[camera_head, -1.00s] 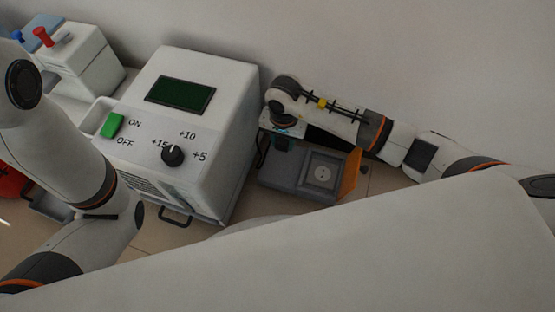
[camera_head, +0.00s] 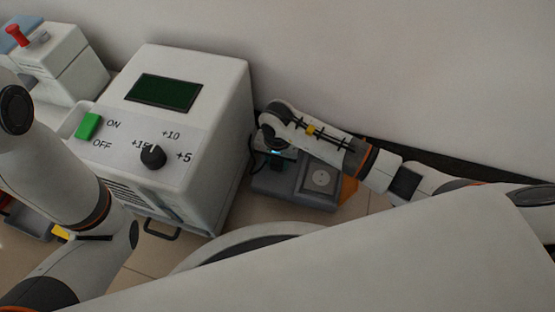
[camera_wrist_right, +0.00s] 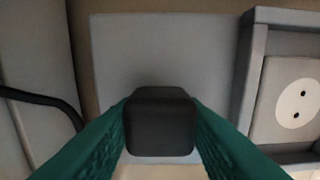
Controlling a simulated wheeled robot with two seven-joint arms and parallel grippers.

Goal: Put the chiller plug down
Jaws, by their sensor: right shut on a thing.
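The black chiller plug (camera_wrist_right: 160,122) is between the teal fingers of my right gripper (camera_wrist_right: 160,130), which is shut on it. In the wrist view the plug is in front of a flat light-grey surface (camera_wrist_right: 165,50); whether it touches cannot be told. In the head view my right gripper (camera_head: 275,162) is at the left part of a grey socket station (camera_head: 318,200), mostly hidden under my wrist. The round two-hole socket (camera_wrist_right: 297,104) is to the right of the plug and empty; it also shows in the head view (camera_head: 320,178). My left gripper is not clearly visible.
The white chiller (camera_head: 215,120), with green switch (camera_head: 88,126), black dial (camera_head: 153,156) and dark screen, stands left of the station. A black cable (camera_wrist_right: 40,98) runs at the left of the wrist view. The wall is close behind. A white box (camera_head: 65,65) stands at the far left.

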